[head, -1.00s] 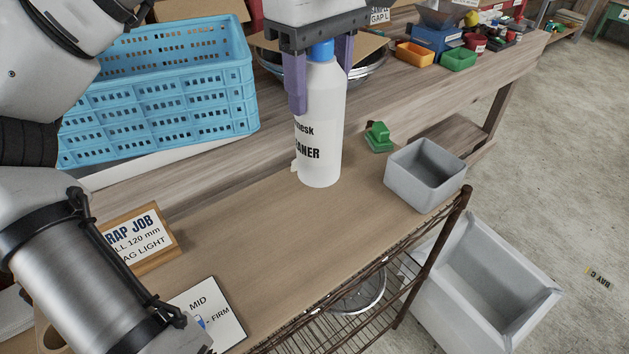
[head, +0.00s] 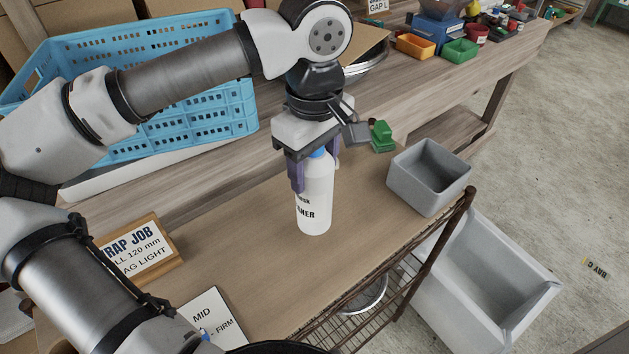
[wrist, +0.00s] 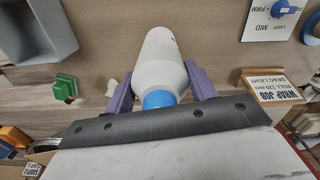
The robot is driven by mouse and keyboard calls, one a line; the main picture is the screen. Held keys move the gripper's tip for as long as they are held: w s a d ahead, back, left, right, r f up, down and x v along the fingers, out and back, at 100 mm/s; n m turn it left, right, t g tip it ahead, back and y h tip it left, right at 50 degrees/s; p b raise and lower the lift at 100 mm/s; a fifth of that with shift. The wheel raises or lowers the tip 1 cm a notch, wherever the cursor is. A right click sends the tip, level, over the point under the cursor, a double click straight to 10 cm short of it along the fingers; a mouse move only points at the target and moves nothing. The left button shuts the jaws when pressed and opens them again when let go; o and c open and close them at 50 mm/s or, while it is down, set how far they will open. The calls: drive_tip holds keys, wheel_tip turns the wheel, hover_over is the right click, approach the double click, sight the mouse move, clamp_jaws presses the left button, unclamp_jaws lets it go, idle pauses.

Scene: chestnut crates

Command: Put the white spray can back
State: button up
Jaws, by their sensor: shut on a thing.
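The white spray can (head: 315,200) is a white bottle with a blue top and black lettering. It is upright over the brown shelf top (head: 245,250) in the head view; I cannot tell whether its base touches the surface. My gripper (head: 317,180) is shut on its upper part, with a purple finger on each side. In the wrist view the can (wrist: 160,62) lies between the two purple fingers (wrist: 163,90), its blue top nearest the camera. The lower part of its label is partly visible.
A grey bin (head: 428,176) stands right of the can, with a green block (head: 381,136) behind it. A blue crate (head: 190,110) is at the back left. The shelf between is clear.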

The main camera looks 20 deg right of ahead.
sight(314, 206)
drive_tip(key=shift+f+p, duration=0.4)
drive_tip(key=shift+f, duration=2.25)
drive_tip(key=shift+f, duration=0.2)
drive_tip(key=o, duration=1.6)
drive_tip(key=shift+r, duration=0.2)
